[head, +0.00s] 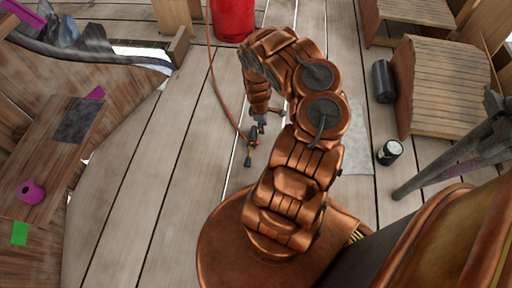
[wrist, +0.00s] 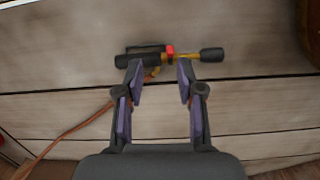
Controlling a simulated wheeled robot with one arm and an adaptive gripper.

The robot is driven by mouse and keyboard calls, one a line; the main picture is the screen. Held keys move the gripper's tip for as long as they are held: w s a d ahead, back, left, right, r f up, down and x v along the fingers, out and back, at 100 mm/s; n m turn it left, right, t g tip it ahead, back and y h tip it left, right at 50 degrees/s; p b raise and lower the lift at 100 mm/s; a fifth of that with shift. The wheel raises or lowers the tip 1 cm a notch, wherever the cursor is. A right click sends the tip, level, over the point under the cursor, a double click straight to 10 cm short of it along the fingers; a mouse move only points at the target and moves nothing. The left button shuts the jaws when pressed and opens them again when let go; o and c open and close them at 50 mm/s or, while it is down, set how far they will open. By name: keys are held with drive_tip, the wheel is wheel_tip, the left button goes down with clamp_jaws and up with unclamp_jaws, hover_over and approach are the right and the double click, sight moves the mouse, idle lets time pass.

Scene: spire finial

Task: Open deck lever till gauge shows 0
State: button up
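A small fitting (wrist: 186,56) with a black body, a red part, a yellow-brown stem and a black end lies on the plank deck. It also shows in the head view (head: 251,149), at the end of a brown hose. This may be the deck lever; I cannot tell for sure. My gripper (wrist: 160,76) is open, with its two purple-padded fingers apart and nothing held between them. Its tips reach to the near edge of the fitting in the picture; contact cannot be told. In the head view my gripper (head: 260,125) is just above the fitting. No readable gauge shows.
The brown hose (head: 212,75) runs across the deck beside a red cylinder (head: 233,18). A black-and-white round item (head: 389,152) and a dark cylinder (head: 383,81) lie at right, near a slatted wooden piece (head: 446,85). The planks at left centre are clear.

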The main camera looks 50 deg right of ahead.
drive_tip(key=t+b, duration=0.1)
hover_over(256, 143)
drive_tip(key=shift+n+y, duration=0.3)
drive_tip(key=shift+y, duration=0.1)
wheel_tip(256, 143, down, 6)
drive_tip(key=shift+w+d+r, duration=0.1)
wheel_tip(256, 143, down, 8)
drive_tip(key=b, duration=0.6)
drive_tip(key=shift+r, duration=0.25)
clamp_jaws()
